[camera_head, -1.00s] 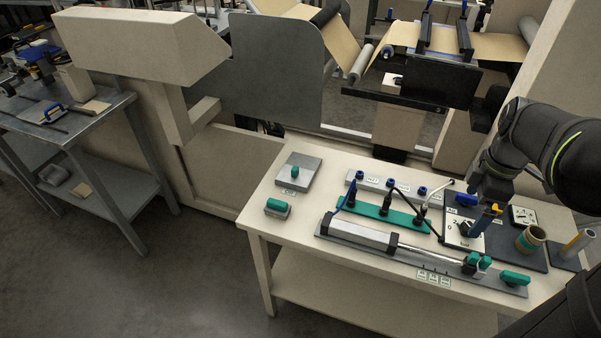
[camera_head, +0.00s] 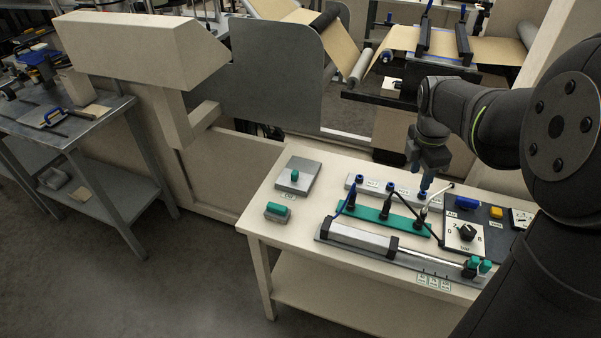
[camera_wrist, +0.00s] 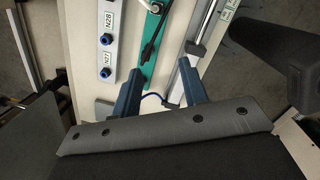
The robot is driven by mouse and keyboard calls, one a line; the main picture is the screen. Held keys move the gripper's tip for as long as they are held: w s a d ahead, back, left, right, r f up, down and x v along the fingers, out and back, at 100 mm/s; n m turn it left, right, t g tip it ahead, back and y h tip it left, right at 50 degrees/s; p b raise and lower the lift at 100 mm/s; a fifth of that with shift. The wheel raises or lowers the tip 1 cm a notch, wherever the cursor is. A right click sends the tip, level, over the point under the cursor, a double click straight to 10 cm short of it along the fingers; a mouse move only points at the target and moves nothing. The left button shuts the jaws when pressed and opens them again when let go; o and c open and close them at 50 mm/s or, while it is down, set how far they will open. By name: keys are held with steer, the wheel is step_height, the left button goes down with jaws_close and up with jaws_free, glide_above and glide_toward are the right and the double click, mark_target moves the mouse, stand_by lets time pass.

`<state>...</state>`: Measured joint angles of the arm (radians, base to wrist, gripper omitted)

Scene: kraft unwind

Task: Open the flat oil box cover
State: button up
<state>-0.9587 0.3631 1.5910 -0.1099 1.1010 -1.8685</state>
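A flat grey square box (camera_head: 309,167) with a green knob (camera_head: 295,175) on its lid lies at the back left of the cream table. Its cover looks shut and lies flat. A label stands at its front edge, too small to read. My gripper (camera_head: 424,188) is well to the right of it, above the strip with blue fittings. In the wrist view my gripper (camera_wrist: 158,85) has its two blue fingers apart with nothing held between them.
A small grey block with a green handle (camera_head: 277,211) sits in front of the box. A green strip with black plugs and cables (camera_head: 373,212), a silver cylinder (camera_head: 365,237) and a dial panel (camera_head: 464,244) fill the table's middle and right. A tall grey plate (camera_head: 275,75) stands behind.

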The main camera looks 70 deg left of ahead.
steer(key=s+a+n+t+y, duration=0.1)
steer(key=s+a+n, duration=0.25)
steer(key=a, duration=0.25)
steer(key=s+a+n, duration=0.2)
steer(key=s+a, duration=0.3)
steer(key=a, duration=0.2)
steer(key=n+y, duration=0.2)
steer(key=n, duration=0.5)
glide_toward(294, 173)
steer(key=shift+m+t, duration=0.25)
steer(key=shift+t, duration=0.05)
steer(key=x, duration=0.9)
steer(key=shift+s+a+f, duration=0.1)
steer(key=shift+f, duration=0.1)
steer(key=shift+c, duration=0.4)
jaws_close()
